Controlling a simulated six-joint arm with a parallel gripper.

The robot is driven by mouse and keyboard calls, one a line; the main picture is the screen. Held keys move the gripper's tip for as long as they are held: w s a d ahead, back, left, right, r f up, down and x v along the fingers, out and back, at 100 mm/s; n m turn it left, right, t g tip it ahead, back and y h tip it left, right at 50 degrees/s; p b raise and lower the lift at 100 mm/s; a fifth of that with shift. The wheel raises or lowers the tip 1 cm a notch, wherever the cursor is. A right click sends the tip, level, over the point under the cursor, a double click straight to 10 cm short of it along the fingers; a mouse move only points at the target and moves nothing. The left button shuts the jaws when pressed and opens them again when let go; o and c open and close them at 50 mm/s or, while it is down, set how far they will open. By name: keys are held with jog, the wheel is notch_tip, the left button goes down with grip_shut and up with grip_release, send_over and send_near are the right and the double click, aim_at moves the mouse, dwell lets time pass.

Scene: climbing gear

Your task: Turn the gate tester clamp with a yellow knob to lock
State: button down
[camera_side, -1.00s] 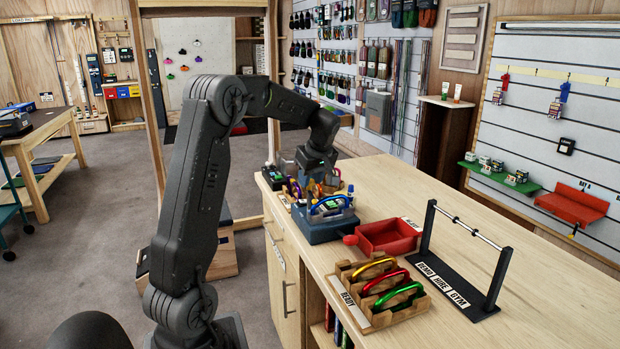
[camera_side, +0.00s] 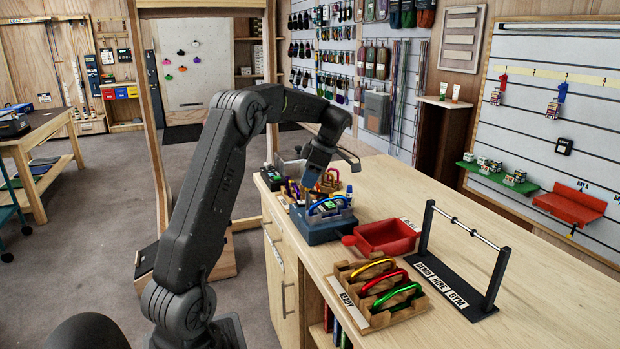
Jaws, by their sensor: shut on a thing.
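The gate tester (camera_side: 322,232) is a dark blue box on the near left part of the counter. A blue carabiner (camera_side: 326,202) shows on its top, near a small green patch. My gripper (camera_side: 309,187) points down, tilted, at the tester's back left. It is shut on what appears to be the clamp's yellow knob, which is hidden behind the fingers. How far the clamp is turned cannot be told.
A red tray (camera_side: 388,238) sits right of the tester. A wooden rack (camera_side: 398,315) holds yellow, red and green carabiners in front. A black stand with a bar (camera_side: 462,287) is at right. Small coloured items crowd behind my gripper. The counter's far right is clear.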

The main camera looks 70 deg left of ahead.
jog(key=shift+n, duration=0.6)
jog(key=shift+h, duration=0.3)
jog(key=c, duration=0.8)
grip_release()
jog(key=v, duration=1.2)
jog(key=shift+w, duration=0.1)
